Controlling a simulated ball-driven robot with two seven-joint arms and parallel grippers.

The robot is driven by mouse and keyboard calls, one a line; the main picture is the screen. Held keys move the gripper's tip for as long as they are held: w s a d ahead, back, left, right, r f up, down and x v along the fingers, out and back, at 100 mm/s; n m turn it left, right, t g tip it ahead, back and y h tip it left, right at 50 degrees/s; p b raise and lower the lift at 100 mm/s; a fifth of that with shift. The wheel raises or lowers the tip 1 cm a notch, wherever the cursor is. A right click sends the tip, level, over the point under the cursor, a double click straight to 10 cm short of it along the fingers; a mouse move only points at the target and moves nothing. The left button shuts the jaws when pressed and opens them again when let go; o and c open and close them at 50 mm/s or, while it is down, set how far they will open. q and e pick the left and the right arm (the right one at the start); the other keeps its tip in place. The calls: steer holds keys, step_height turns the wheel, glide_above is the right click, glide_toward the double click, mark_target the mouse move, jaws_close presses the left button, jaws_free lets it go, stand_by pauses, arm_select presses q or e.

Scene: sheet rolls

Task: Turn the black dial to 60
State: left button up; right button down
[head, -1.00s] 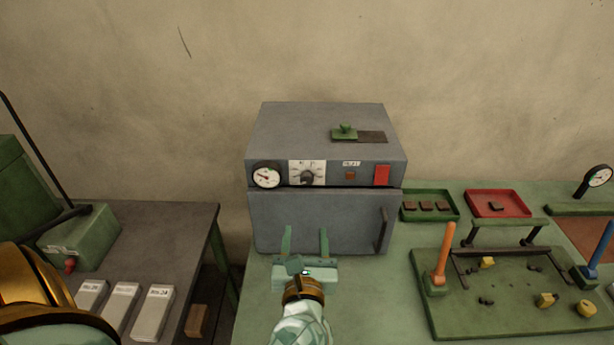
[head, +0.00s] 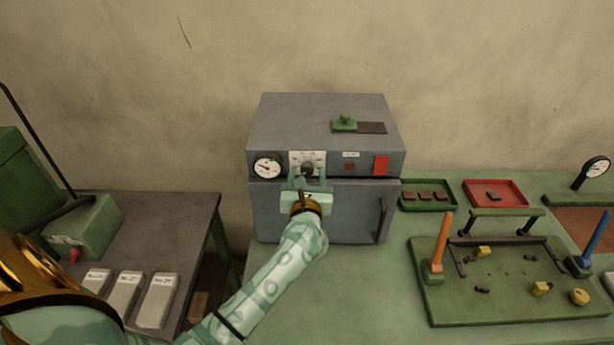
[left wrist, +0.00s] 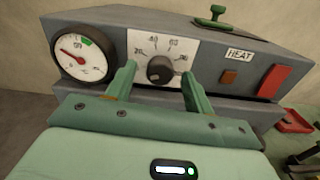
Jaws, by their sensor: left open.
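The black dial (head: 307,169) sits on a white scale plate (left wrist: 177,44) on the front of a grey oven (head: 325,130). It also shows in the left wrist view as a round black knob (left wrist: 160,69), with numbers including 20, 40 and 60 around it. I cannot clearly tell where its pointer stands. My left gripper (head: 307,181) is open just in front of the dial. In the left wrist view its two green fingers (left wrist: 158,77) stand left and right of the dial; contact cannot be made out. My right gripper is not in view.
A round gauge (left wrist: 80,52) is left of the dial. A HEAT label (left wrist: 239,55), a brown button and a red switch (left wrist: 273,81) are to its right. The oven door handle (head: 381,220) juts out below. A green board (head: 510,270) with posts stands at right.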

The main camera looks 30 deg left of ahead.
arm_select(q)
steer(key=shift+c, duration=0.2)
steer(key=c, duration=0.9)
